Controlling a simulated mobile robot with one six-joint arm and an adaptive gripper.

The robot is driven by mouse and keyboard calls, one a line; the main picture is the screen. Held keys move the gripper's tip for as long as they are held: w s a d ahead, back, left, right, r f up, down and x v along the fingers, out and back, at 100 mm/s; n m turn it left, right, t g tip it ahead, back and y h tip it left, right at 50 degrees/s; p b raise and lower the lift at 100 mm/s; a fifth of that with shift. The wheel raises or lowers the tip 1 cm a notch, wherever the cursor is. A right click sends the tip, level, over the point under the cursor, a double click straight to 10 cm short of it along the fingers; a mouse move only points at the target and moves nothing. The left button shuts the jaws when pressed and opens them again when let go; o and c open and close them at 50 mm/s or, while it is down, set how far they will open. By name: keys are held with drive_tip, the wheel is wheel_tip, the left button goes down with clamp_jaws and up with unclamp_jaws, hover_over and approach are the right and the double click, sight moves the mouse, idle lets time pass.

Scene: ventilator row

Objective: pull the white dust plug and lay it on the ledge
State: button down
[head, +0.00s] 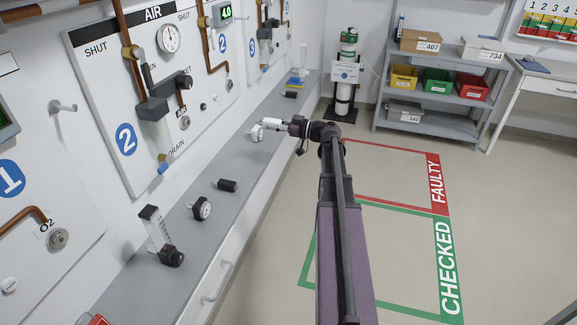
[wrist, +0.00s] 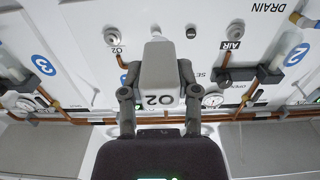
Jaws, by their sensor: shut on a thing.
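My gripper (wrist: 158,82) is shut on a white-grey block (wrist: 158,72) marked O2, with a narrower white end pointing away from me. In the head view the held white piece (head: 271,125) points left from my gripper (head: 284,126), over or near the grey ledge (head: 240,155). I cannot tell its height above the ledge, or whether it is the dust plug. A small white round piece (head: 10,285) sits on the panel at lower left; it may be a plug. An O2 socket (wrist: 112,37) and an AIR socket (wrist: 235,29) show on the wall in the wrist view.
Coloured items (head: 296,82) stand at the far end. Bare ledge lies between them. A cylinder (head: 346,75) and shelving (head: 435,120) stand behind.

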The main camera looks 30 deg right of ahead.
drive_tip(key=b, duration=1.2)
approach(255, 158)
drive_tip(key=d+r, duration=0.1)
drive_tip(key=s+r, duration=0.1)
drive_tip(key=r, duration=0.1)
drive_tip(key=s+d+r, duration=0.1)
drive_tip(key=shift+s+d+r, duration=0.2)
drive_tip(key=shift+s+d, duration=0.05)
drive_tip(key=shift+d, duration=0.1)
drive_tip(key=shift+w+a, duration=0.1)
drive_tip(key=shift+w, duration=0.05)
drive_tip(key=shift+f+b+x, duration=0.15)
drive_tip(key=shift+f+x, duration=0.1)
drive_tip(key=shift+x, duration=2.05)
drive_tip(key=shift+f+b+x, duration=0.15)
drive_tip(key=shift+f+x, duration=0.1)
drive_tip(key=shift+x, duration=2.05)
drive_tip(key=shift+f+b+x, duration=0.15)
drive_tip(key=shift+f+x, duration=0.1)
drive_tip(key=shift+x, duration=2.05)
drive_tip(key=shift+f+b, duration=0.5)
drive_tip(key=shift+b, duration=0.05)
drive_tip(key=shift+s, duration=0.2)
drive_tip(key=shift+c, duration=1.3)
unclamp_jaws()
drive_tip(key=shift+a, duration=0.1)
